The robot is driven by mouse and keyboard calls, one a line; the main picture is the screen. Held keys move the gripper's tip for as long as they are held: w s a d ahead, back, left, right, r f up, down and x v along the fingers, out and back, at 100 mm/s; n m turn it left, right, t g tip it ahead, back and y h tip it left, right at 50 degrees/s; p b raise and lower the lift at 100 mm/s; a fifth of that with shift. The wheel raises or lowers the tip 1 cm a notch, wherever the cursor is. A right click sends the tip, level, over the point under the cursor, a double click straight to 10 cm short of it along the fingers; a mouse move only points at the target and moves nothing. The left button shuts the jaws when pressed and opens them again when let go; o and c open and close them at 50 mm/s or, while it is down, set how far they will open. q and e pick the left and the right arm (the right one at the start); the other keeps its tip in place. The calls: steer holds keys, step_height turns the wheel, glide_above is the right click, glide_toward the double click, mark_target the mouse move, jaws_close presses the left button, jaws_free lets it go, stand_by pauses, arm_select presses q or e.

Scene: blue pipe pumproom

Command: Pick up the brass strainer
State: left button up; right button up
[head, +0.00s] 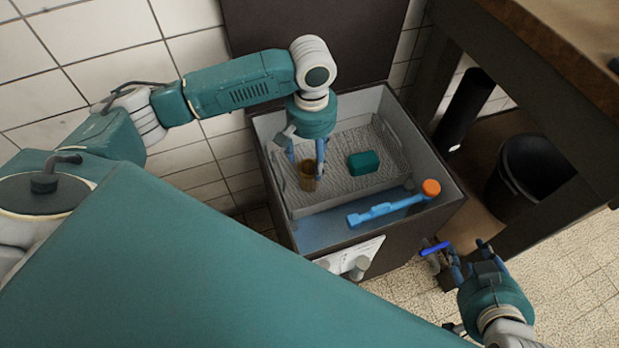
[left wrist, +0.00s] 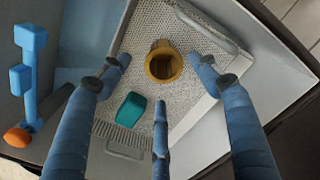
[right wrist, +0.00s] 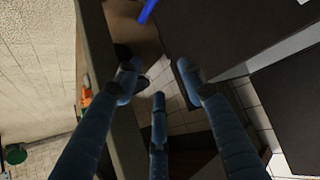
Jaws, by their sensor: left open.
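The brass strainer (head: 308,180) is a small brass cup standing on the textured grey tray (head: 375,178) inside the box. In the left wrist view the strainer (left wrist: 163,63) shows its round open mouth, between the spread fingertips. My left gripper (head: 306,168) points down at it, open, with fingers spread around or just above it; I cannot tell whether any finger touches it. My right gripper (head: 460,265) is outside the box at the lower right. Its fingers are spread and empty in the right wrist view (right wrist: 158,85).
A teal block (head: 364,163) lies on the tray right of the strainer. A blue tool with an orange end (head: 385,209) lies in the box's front part. The box's dark walls (head: 425,228) surround them. A wooden table (head: 560,45) and black bin (head: 530,168) stand right.

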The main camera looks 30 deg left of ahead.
mark_target(309, 171)
arm_select(q)
step_height(309, 171, down, 4)
steer(key=shift+r+b, duration=0.15)
steer(key=shift+b, duration=0.45)
steer(key=shift+f, duration=0.3)
steer(key=shift+a+f+b, duration=0.2)
steer(key=shift+f+b, duration=0.65)
steer(key=shift+f, duration=0.2)
step_height(309, 171, down, 2)
steer(key=shift+f+b, duration=0.25)
steer(key=shift+b, duration=0.4)
steer(key=shift+f, duration=0.1)
arm_select(e)
steer(key=w+a+r+t+y, duration=0.1)
steer(key=w+r+t, duration=0.1)
steer(key=r+t, duration=0.2)
steer(key=w+a+r+t+y, duration=0.1)
steer(key=r+t, duration=0.3)
steer(key=r, duration=0.7)
steer(key=w+a+r+t+y, duration=0.1)
steer(key=w+a+r+t, duration=0.1)
steer(key=r, duration=0.5)
steer(key=shift+w+a+r+t+y, duration=0.2)
steer(key=shift+w+a+t+y, duration=0.2)
steer(key=shift+w+t, duration=0.5)
steer(key=shift+s, duration=0.15)
arm_select(q)
steer(key=c, duration=1.3)
arm_select(e)
steer(key=shift+d, duration=0.1)
